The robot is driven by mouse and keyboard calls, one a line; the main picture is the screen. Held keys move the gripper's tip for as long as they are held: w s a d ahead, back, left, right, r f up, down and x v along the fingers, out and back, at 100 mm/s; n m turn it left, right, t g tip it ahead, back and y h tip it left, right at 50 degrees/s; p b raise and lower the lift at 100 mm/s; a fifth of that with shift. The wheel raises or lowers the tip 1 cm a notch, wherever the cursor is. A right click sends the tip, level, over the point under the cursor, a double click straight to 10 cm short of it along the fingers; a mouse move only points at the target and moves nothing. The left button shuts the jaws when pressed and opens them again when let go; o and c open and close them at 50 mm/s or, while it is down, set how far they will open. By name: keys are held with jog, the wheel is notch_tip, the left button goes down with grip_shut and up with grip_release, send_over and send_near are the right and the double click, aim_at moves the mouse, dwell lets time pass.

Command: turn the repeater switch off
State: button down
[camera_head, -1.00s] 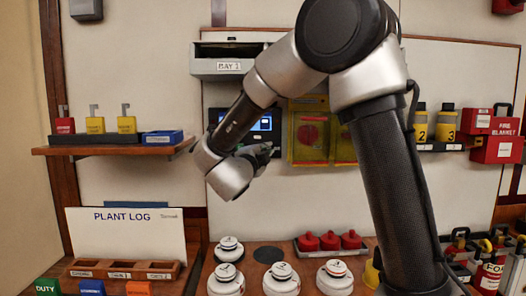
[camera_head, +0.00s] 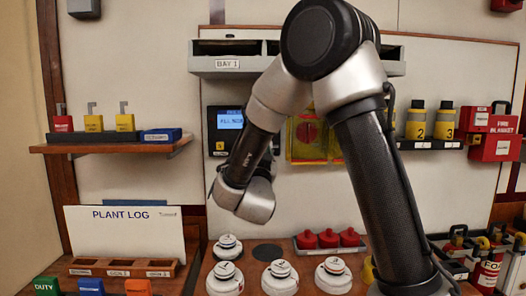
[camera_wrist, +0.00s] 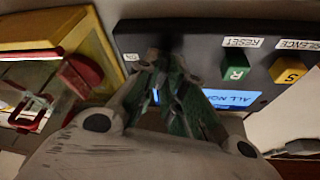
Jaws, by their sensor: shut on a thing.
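The repeater panel (camera_head: 221,117) is a dark box on the wall with a lit blue screen, partly hidden behind my arm in the head view. In the wrist view the panel (camera_wrist: 205,45) appears turned over, with a green R button (camera_wrist: 235,66) under RESET and a yellow S button (camera_wrist: 287,71) under SILENCE. My gripper (camera_wrist: 163,62) is shut at the panel's left part, beside a small ON label (camera_wrist: 131,57). The repeater switch (camera_wrist: 152,54) is between the fingertips and mostly hidden; its position cannot be read. The head view hides the fingers.
A yellow-framed box with red parts (camera_wrist: 62,50) is close left of my gripper in the wrist view. In the head view, the BAY 1 shelf (camera_head: 232,65) is above the panel, and several white round detectors (camera_head: 280,277) stand on the bench below.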

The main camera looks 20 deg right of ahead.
jog(key=shift+d+r+n+t+y, duration=0.15)
jog(key=shift+n+t+y, duration=0.4)
jog(key=shift+n, duration=0.85)
jog(key=shift+d+r+n+t+y, duration=0.1)
jog(key=shift+r+n+t+y, duration=0.15)
jog(key=shift+n+y, duration=0.9)
jog(key=shift+n+h, duration=0.3)
jog(key=shift+n, duration=0.15)
jog(key=c, duration=1.5)
grip_release()
jog(key=shift+w+f, duration=0.1)
jog(key=shift+f, duration=0.2)
jog(key=v, duration=0.7)
jog(key=shift+s, duration=0.25)
